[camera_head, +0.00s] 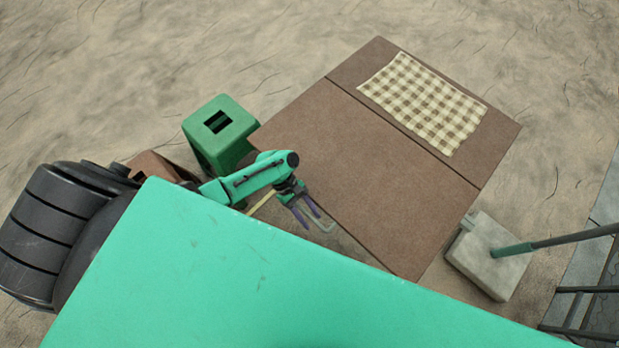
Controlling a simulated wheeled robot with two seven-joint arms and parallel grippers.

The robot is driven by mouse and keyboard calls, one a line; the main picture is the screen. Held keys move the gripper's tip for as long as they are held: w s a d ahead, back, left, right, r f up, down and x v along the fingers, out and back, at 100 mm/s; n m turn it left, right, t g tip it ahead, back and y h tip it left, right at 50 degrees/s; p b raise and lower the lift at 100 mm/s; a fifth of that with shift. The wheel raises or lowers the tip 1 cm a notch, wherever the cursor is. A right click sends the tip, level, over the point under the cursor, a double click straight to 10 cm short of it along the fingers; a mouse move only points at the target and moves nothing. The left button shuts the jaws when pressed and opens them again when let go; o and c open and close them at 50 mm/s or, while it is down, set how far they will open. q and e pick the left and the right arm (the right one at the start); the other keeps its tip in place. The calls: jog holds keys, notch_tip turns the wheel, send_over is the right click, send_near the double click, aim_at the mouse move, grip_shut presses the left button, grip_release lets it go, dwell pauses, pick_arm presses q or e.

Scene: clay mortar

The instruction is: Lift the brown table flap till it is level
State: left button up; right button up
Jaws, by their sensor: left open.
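The brown table has two panels split by a dark seam. The far panel (362,70) carries a checked cloth. The broad near panel (365,175), which looks like the flap, reaches from the seam toward me; I cannot tell its tilt from above. My left gripper (308,216) has purple fingers spread apart, beside the near panel's lower-left edge. My green body hides the area below. My right gripper is out of view.
A green stool (222,145) with a slotted top stands left of the table. A pale block (490,262) with a green pole stands at the right, close to the table corner. Dark rails (580,308) show at lower right. Sandy ground beyond the table is open.

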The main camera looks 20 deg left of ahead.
pick_arm(q)
jog(key=v, duration=1.4)
jog(key=shift+p, duration=0.45)
jog(key=shift+a, duration=0.1)
jog(key=s+a+f+m+t+y, duration=0.2)
jog(key=s+a+f+m+y, duration=0.15)
jog(key=f, duration=0.65)
jog(key=s+a+f+m+t+y, duration=0.1)
jog(key=s+a+f+m+y, duration=0.1)
jog(key=s+a+f, duration=0.5)
jog(key=s+d+f+m+t+y, duration=0.1)
jog(key=s+d+f+m+y, duration=0.1)
jog(key=s+f+m, duration=0.6)
jog(key=s+d+m, duration=0.1)
jog(key=s+m, duration=0.2)
jog(key=shift+d+t+y, duration=0.3)
jog(key=shift+y, duration=0.05)
jog(key=shift+w, duration=0.1)
